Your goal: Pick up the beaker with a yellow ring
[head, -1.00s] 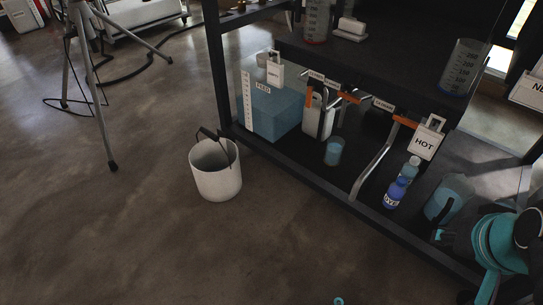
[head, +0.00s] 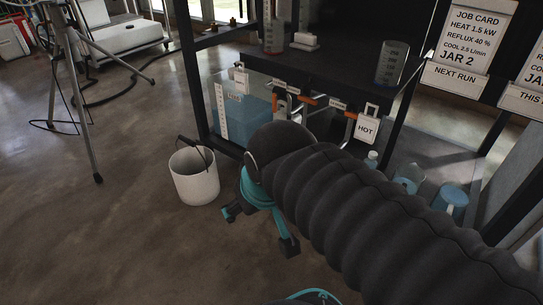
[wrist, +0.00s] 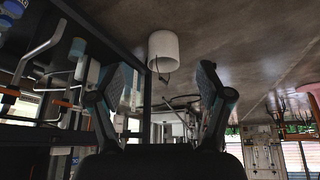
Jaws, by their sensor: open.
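I cannot make out a yellow ring on any beaker. A graduated beaker with a reddish base (head: 273,38) stands on the rack's upper shelf. A clear vessel with blue liquid (head: 410,180) and a blue-topped vessel (head: 450,199) show low on the right, partly behind my arm. My gripper (head: 260,229) is open and empty over the floor, in front of the rack and right of the white bucket. Its spread fingers (wrist: 165,78) show in the wrist view with nothing between them.
The white bucket (head: 195,176) stands on the floor; it also shows in the wrist view (wrist: 163,46). A blue-filled tank (head: 240,110), pipes and a HOT tag (head: 367,128) occupy the lower rack. A tripod (head: 78,90) stands left.

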